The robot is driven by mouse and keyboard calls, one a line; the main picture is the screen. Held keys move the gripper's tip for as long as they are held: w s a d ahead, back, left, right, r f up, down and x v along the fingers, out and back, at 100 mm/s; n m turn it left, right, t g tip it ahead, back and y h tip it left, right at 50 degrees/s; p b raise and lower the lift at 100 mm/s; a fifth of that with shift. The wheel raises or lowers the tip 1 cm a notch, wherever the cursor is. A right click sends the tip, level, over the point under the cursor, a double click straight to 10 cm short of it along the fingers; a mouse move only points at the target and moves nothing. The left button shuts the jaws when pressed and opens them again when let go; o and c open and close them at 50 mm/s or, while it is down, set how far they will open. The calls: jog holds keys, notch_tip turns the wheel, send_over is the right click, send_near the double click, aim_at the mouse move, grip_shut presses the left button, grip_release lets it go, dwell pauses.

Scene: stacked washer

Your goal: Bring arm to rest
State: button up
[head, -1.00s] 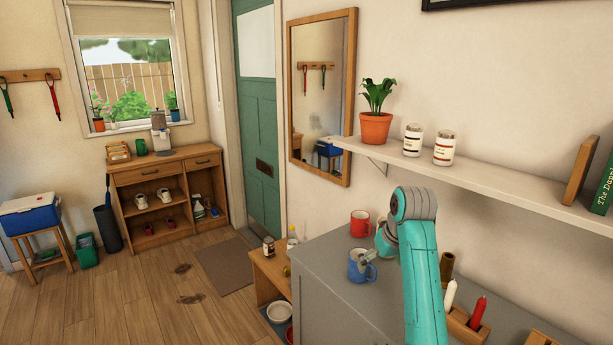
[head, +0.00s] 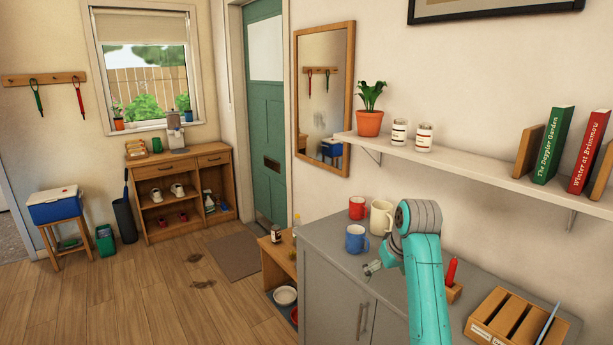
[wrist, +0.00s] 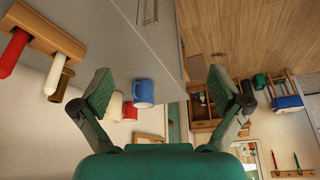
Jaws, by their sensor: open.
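My gripper (head: 373,268) is open and empty beside the front edge of the grey cabinet top (head: 325,237). My teal arm reaches up from the bottom of the head view and bends down toward it. In the wrist view the two pads of my gripper (wrist: 162,92) are spread wide. The blue mug (head: 356,239) stands upright on the cabinet, apart from my gripper. It shows in the wrist view (wrist: 143,92) between the pads but farther off. A red mug (head: 357,208) and a cream jug (head: 381,218) stand behind it.
A wall shelf (head: 470,168) with plant, jars and books hangs above. The floor (head: 150,300) at left is open.

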jog(key=s+f+t, duration=0.1)
jog(key=s+f, duration=0.3)
jog(key=f, duration=0.9)
jog(key=s+a+f+m+t, duration=0.15)
jog(key=s+f+t, duration=0.25)
jog(key=s+f, duration=1.6)
jog(key=s+r+t+h, duration=0.1)
jog(key=s+r+t, duration=0.2)
jog(key=s, duration=1.9)
jog(key=s+r+m+t, duration=0.1)
jog(key=s+r+t, duration=0.1)
jog(key=s+r, duration=1.3)
jog(key=shift+s+d+r, duration=0.15)
jog(key=shift+s+r, duration=0.2)
jog(key=shift+s, duration=0.1)
jog(key=shift+c, duration=0.3)
